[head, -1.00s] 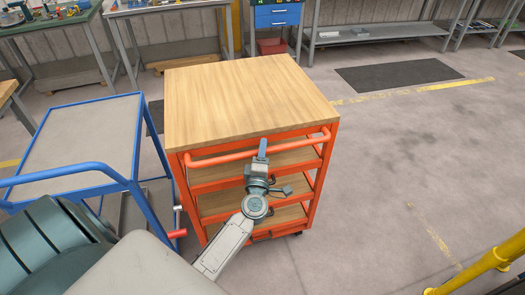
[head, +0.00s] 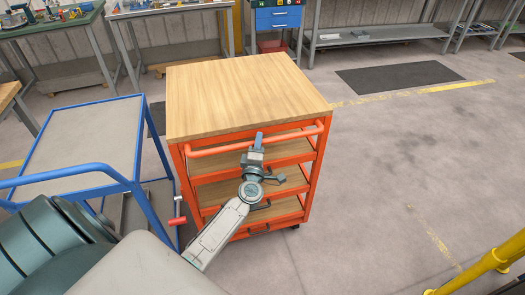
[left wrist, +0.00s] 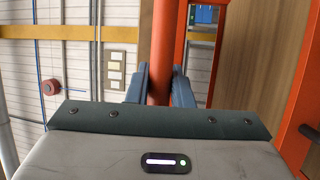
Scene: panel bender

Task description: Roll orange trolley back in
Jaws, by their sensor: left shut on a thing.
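The orange trolley (head: 247,95) stands upright in the middle of the head view, with a wooden top and several wooden shelves in an orange frame. Its orange handle bar (head: 290,138) runs along the near side. My left gripper (head: 259,139) is shut on this handle bar near its middle. In the left wrist view the bar (left wrist: 162,50) passes between the two blue-grey fingers (left wrist: 160,84). My right gripper is not in view.
A blue-framed cart (head: 85,140) stands close on the trolley's left. A yellow rail (head: 490,262) is at lower right. Workbenches and a blue drawer cabinet (head: 278,17) line the back. A dark mat (head: 400,76) lies at back right. The floor right of the trolley is clear.

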